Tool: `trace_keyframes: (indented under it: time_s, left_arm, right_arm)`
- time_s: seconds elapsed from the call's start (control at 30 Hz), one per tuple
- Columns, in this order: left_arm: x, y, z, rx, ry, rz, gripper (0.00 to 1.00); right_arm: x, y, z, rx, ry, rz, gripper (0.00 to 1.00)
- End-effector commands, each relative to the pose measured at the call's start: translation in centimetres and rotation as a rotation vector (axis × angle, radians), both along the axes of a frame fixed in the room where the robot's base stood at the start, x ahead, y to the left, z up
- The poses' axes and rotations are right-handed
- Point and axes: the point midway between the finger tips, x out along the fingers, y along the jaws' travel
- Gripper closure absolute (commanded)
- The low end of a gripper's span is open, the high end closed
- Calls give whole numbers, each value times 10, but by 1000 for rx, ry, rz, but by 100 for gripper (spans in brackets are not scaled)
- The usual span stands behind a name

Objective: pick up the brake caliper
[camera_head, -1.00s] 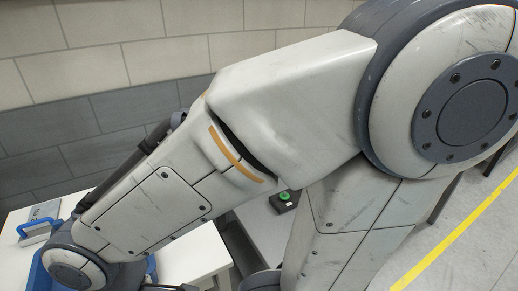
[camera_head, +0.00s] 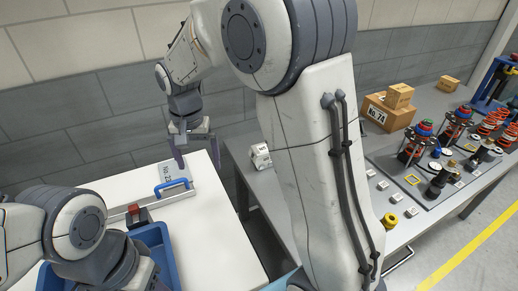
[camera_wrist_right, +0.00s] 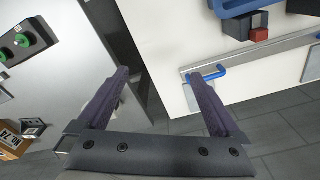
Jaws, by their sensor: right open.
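I cannot make out a brake caliper for certain. A small red and dark block (camera_head: 134,212) stands by the edge of a blue bin (camera_head: 158,238) on the white table; it also shows at the top of the right wrist view (camera_wrist_right: 259,34). My right gripper (camera_head: 198,158) is open and empty above the far edge of the white table, apart from the block. Its two fingers show spread in the right wrist view (camera_wrist_right: 158,73). My left gripper (camera_head: 145,272) is partly in view over the blue bin; its fingertips are hidden.
A blue handle (camera_head: 172,186) on a metal bar lies on the white table (camera_head: 215,235). A gap separates it from a grey bench with cardboard boxes (camera_head: 388,115), a small white box (camera_head: 260,156) and a board of coil-spring parts. My right arm blocks the middle of the head view.

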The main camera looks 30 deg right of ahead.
Motion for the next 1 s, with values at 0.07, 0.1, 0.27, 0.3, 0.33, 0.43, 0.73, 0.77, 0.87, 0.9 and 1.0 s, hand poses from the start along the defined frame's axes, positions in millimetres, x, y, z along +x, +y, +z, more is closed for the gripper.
trace_keyframes:
  time_s: [0.07, 0.1, 0.27, 0.3, 0.33, 0.43, 0.73, 0.77, 0.87, 0.9, 1.0]
  left_arm:
    - [0, 0, -5, 0, 0, 0, 50]
    - [0, 0, -6, 0, 0, 0, 50]
    - [0, 0, -10, 0, 0, 0, 50]
    - [0, 0, -11, 0, 0, 0, 50]
    - [0, 0, -11, 0, 0, 0, 50]
    - [0, 0, -12, 0, 0, 0, 50]
    - [0, 0, -3, 0, 0, 0, 50]
    - [0, 0, -2, 0, 0, 0, 50]
    - [0, 0, 1, 0, 0, 0, 50]
    - [0, 0, 1, 0, 0, 0, 50]
    - [0, 0, 5, 0, 0, 0, 50]
  right_arm:
    - [51, -53, -22, -20, -1, -266, 0]
    - [70, -79, -31, -29, -5, -392, 0]
    - [116, -180, -68, -65, -22, -809, 0]
    - [121, -200, -76, -71, -28, -890, 0]
    - [124, -214, -82, -75, -31, -943, 0]
    - [129, -247, -94, -87, -41, -1070, 0]
    - [130, -270, -132, -95, -44, -1148, 0]
    - [130, -271, -136, -95, -44, -1148, 0]
    - [130, -273, -147, -94, -46, -1147, 0]
    - [130, -273, -150, -94, -47, -1146, 0]
    - [131, -274, -156, -95, -46, -1146, 0]
